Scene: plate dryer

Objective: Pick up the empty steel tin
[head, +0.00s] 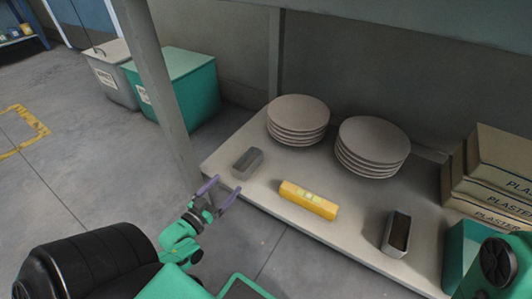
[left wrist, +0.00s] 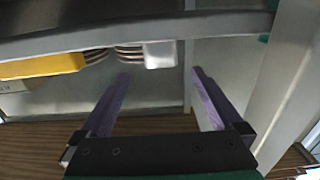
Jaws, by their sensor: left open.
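A small grey steel tin (head: 247,163) lies near the left front edge of the shelf, and its shallow recess looks grey. It also shows as a pale block in the left wrist view (left wrist: 160,55). A second steel tin (head: 396,234) sits further right, with a dark brown inside; I cannot tell whether that is contents or shadow. My left gripper (head: 227,186) is open and empty, with its purple fingers just off the shelf's front edge near the left tin. Its fingers also show in the left wrist view (left wrist: 161,77), apart from the tin. My right gripper is not in view.
Two stacks of plates (head: 298,113) (head: 373,141) stand behind. Plaster boxes (head: 497,175) are at the right. A grey post (head: 160,85) rises at the shelf's left end.

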